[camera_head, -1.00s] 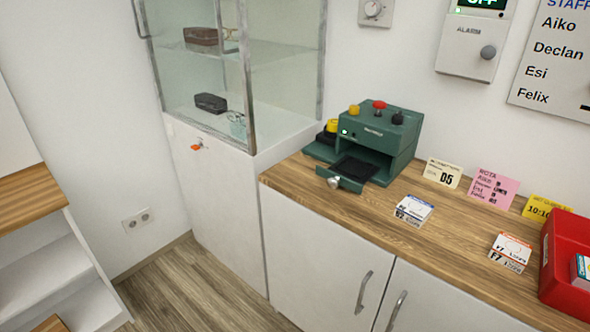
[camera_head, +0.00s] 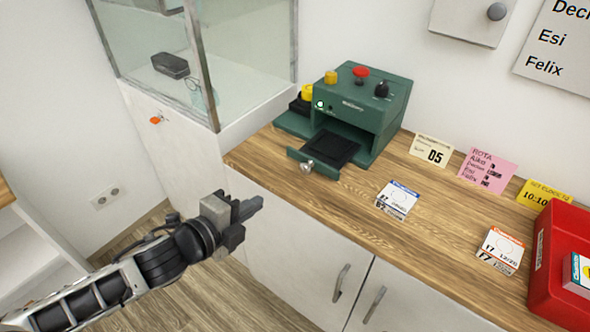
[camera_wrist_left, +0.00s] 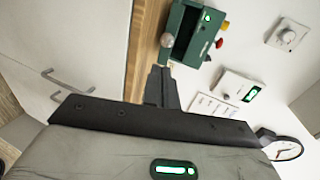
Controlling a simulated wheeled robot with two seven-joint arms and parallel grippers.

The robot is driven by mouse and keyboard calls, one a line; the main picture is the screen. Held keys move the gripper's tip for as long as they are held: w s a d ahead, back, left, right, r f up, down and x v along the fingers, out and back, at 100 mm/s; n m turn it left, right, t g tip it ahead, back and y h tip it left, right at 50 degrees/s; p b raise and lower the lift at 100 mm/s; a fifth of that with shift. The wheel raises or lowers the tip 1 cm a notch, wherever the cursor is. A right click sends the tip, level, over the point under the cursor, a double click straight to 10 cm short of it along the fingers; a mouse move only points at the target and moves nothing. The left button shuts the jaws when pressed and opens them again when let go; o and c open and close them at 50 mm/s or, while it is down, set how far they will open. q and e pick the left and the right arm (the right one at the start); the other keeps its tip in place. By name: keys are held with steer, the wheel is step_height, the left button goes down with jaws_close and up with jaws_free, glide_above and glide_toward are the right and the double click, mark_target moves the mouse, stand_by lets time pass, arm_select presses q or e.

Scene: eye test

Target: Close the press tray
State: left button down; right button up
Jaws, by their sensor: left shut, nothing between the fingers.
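The green press (camera_head: 360,105) stands on the wooden counter against the wall. Its tray (camera_head: 330,150) is pulled out at the front, with a dark inside and a round metal knob (camera_head: 307,166) on its green front. My left gripper (camera_head: 250,207) is shut and empty, in front of the counter's edge, to the left of and below the tray, not touching it. In the left wrist view the press (camera_wrist_left: 190,32) shows beyond the shut fingers (camera_wrist_left: 160,80), with the knob (camera_wrist_left: 167,40) near them. My right gripper is not in view.
A glass cabinet (camera_head: 215,60) stands left of the press. Small boxes (camera_head: 397,199) (camera_head: 500,250), note cards (camera_head: 487,170) and a red bin (camera_head: 560,255) are on the counter to the right. The counter (camera_head: 400,265) in front of the press is clear.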

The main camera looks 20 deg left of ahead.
mark_target(303, 171)
arm_select(q)
steer(key=x, duration=0.4)
steer(key=r+x, duration=0.1)
steer(key=x, duration=0.8)
steer(key=shift+w+d+r, duration=0.1)
steer(key=shift+w+d, duration=0.05)
steer(key=shift+w, duration=0.4)
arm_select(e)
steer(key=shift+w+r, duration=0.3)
